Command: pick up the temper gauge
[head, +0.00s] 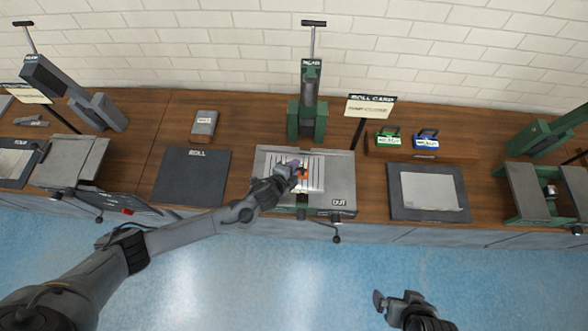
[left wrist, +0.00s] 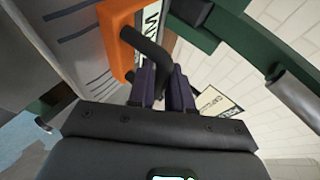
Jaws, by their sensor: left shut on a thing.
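An orange block with a black handle and a white label (left wrist: 122,35), likely the temper gauge, shows in the left wrist view. My left gripper (left wrist: 165,85) is shut on its black handle. In the head view the orange block (head: 302,173) is mostly hidden by my left gripper (head: 294,170), above the slotted grey plate of the middle machine (head: 335,171). I cannot tell whether the block touches the plate. My right gripper (head: 394,299) is low in the head view, over the blue floor and away from the bench; its jaws are unclear.
The green press column (head: 308,112) stands just behind the plate. A "Roll card" sign (head: 369,106) stands to its right. Green (head: 388,141) and blue (head: 426,140) handled blocks sit in a wooden holder. A dark "Roll" mat (head: 190,177) lies clear to the left.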

